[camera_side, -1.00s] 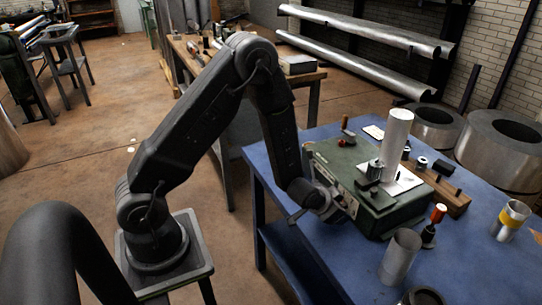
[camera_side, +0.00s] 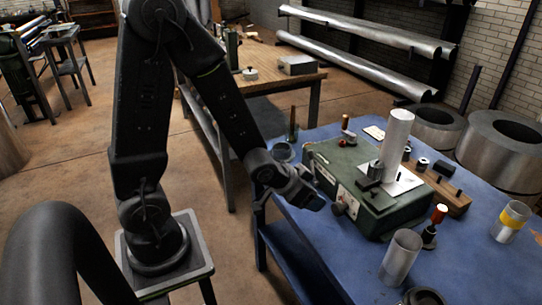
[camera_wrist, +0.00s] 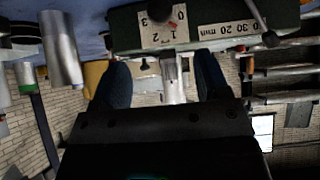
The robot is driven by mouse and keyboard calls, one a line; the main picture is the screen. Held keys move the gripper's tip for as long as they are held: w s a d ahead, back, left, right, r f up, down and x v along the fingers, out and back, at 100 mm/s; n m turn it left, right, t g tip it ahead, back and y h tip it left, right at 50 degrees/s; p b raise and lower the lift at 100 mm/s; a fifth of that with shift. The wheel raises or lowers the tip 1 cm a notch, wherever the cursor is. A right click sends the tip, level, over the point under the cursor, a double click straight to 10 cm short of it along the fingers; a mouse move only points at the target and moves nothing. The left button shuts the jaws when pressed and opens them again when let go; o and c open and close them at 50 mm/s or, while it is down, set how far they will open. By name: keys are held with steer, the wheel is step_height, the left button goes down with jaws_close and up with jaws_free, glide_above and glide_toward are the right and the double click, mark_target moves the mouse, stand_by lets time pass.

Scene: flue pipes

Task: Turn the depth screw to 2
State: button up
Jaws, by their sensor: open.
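The green machine (camera_side: 365,185) stands on the blue table. Its dark depth screw knob (camera_side: 338,209) is on the front face, facing my arm. In the wrist view the picture is upside down; a white dial plate (camera_wrist: 165,30) with numerals 0 to 3 surrounds the dark knob (camera_wrist: 157,13). A red mark on the knob appears to lie toward 0 and 1; its exact reading is too small to tell. My gripper (camera_side: 312,200) is apart from the machine, in front of the knob. Its fingers (camera_wrist: 162,82) are open with nothing between them.
An upright pale tube (camera_side: 396,140) stands on the machine. A grey open cylinder (camera_side: 400,258) and a red-topped tool (camera_side: 435,225) stand on the table to the right of the knob. A yellow-banded can (camera_side: 511,220) is farther right. The space directly before the knob is clear.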

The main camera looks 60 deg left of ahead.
steer(key=s+d+r+g, duration=0.1)
steer(key=s+r, duration=0.4)
steer(key=r, duration=0.2)
steer(key=s+d+r+g, duration=0.1)
steer(key=s+r, duration=0.5)
steer(key=r, duration=0.2)
steer(key=shift+r+g, duration=0.25)
steer(key=shift+g, duration=0.15)
steer(key=shift+c, duration=0.3)
